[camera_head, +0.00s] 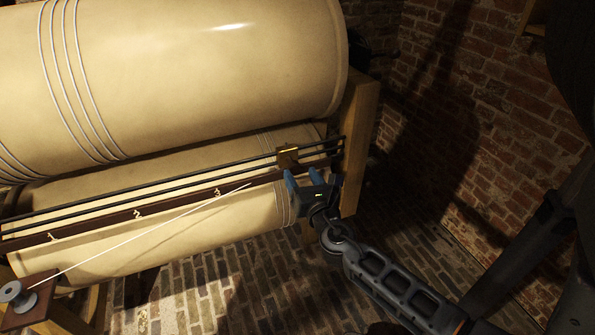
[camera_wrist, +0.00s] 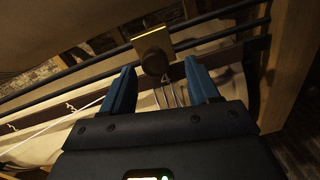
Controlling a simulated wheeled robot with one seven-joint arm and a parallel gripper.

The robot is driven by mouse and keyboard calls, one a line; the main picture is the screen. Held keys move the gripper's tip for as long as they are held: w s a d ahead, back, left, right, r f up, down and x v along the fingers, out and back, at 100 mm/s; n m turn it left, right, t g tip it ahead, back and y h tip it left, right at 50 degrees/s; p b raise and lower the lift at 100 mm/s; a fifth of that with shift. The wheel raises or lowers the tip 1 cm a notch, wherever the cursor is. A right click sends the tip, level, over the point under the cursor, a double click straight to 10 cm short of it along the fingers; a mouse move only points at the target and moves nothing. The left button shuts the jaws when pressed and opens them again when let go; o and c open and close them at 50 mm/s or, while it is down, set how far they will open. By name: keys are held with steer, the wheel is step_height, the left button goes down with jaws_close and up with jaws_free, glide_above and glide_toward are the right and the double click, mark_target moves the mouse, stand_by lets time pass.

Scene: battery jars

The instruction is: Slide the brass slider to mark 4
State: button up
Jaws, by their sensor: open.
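The brass slider (camera_head: 288,152) sits on two dark parallel rails (camera_head: 180,178), near their right end by the wooden post. In the wrist view the slider's brass plate (camera_wrist: 166,41) carries a round dark knob (camera_wrist: 155,61) on its near side. My gripper (camera_head: 303,176) is just in front of the slider. Its two blue fingers are apart, and in the wrist view (camera_wrist: 160,80) the knob shows between and just beyond the fingertips. I cannot tell whether a finger touches it. Brass numeral marks (camera_head: 138,214) stand on the dark wooden strip left of the slider; mark 4 cannot be singled out.
A large cream cylinder (camera_head: 200,70) lies above the rails and another cream roll (camera_head: 180,235) lies below. A white cord runs from a grey spool (camera_head: 12,292) up to the strip near the slider. A wooden post (camera_head: 358,140) stands close at the right.

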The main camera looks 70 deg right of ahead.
steer(key=v, duration=0.3)
steer(key=shift+s, duration=0.1)
stand_by(0.5)
steer(key=s+a+f+m+t+y, duration=0.15)
steer(key=a+m+y, duration=0.25)
steer(key=a, duration=0.5)
steer(key=s+a+f+m+t+y, duration=0.1)
steer(key=s+a+m+y, duration=0.3)
steer(key=a, duration=0.5)
steer(key=s+a+r+m+t+y, duration=0.1)
steer(key=s+a+r+m+y, duration=0.2)
steer(key=a+r+m, duration=0.2)
steer(key=s+a+r+m+t+y, duration=0.1)
steer(key=s+a+r+m+y, duration=0.2)
steer(key=a+r+m, duration=0.3)
steer(key=s+a+m, duration=0.1)
steer(key=a+m, duration=0.2)
steer(key=m, duration=0.1)
steer(key=shift+a+r+y, duration=0.3)
steer(key=shift+a+y, duration=0.05)
steer(key=shift+y, duration=0.05)
steer(key=shift+s, duration=0.1)
